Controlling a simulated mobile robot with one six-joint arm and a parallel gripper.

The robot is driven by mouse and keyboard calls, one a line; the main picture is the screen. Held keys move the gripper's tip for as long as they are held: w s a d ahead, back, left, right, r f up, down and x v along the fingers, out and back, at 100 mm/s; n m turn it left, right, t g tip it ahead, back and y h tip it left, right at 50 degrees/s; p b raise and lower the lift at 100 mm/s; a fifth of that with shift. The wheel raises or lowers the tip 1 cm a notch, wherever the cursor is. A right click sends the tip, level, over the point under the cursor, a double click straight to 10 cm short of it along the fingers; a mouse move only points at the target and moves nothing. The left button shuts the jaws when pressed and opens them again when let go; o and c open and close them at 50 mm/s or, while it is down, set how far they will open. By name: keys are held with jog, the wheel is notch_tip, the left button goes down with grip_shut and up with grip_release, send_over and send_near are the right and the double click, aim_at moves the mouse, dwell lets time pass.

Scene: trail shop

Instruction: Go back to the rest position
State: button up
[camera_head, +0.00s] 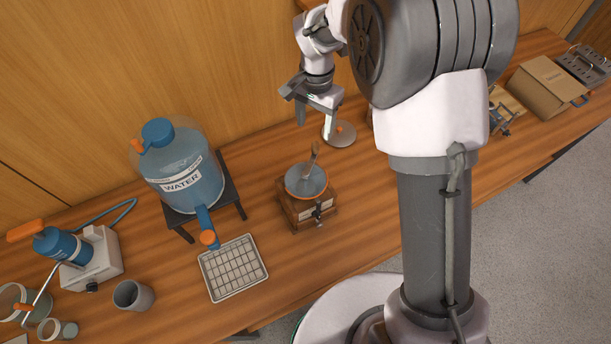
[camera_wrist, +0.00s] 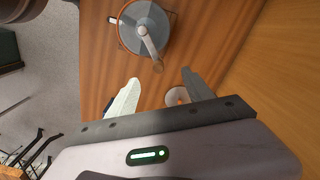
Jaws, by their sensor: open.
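My gripper (camera_head: 316,118) is open and empty, with its fingers apart above the wooden counter (camera_head: 345,215), near the back wall. It also shows in the wrist view (camera_wrist: 158,92), with bare counter between its fingertips. A wooden grinder (camera_head: 308,203) with a grey bowl top and a handle stands on the counter, in front of the gripper and apart from it. The grinder is also at the top of the wrist view (camera_wrist: 146,27). A round grey disc with an orange knob (camera_head: 339,134) lies on the counter near the gripper and is partly hidden by a finger in the wrist view.
A blue water jug (camera_head: 183,175) stands on a dark stand at left, with a drip grid (camera_head: 233,268) before it. A grey cup (camera_head: 133,295) and a blue-topped device (camera_head: 92,258) are farther left. A cardboard box (camera_head: 547,90) is at far right. My arm hides part of the counter.

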jog(key=shift+f, duration=0.15)
jog(key=s+d+r+t+y+b, duration=0.25)
jog(key=s+d+b, duration=0.8)
jog(key=b, duration=0.55)
jog(key=s+d+f+t+b, duration=0.1)
jog(key=s+f+b, duration=0.2)
jog(key=s, duration=0.4)
jog(key=s+f+n+t+b, duration=0.1)
jog(key=s+f+t+b, duration=0.1)
jog(key=s+f+b, duration=0.2)
jog(key=s, duration=0.3)
jog(key=shift+d, duration=0.35)
jog(key=shift+h, duration=0.25)
jog(key=shift+c, duration=0.2)
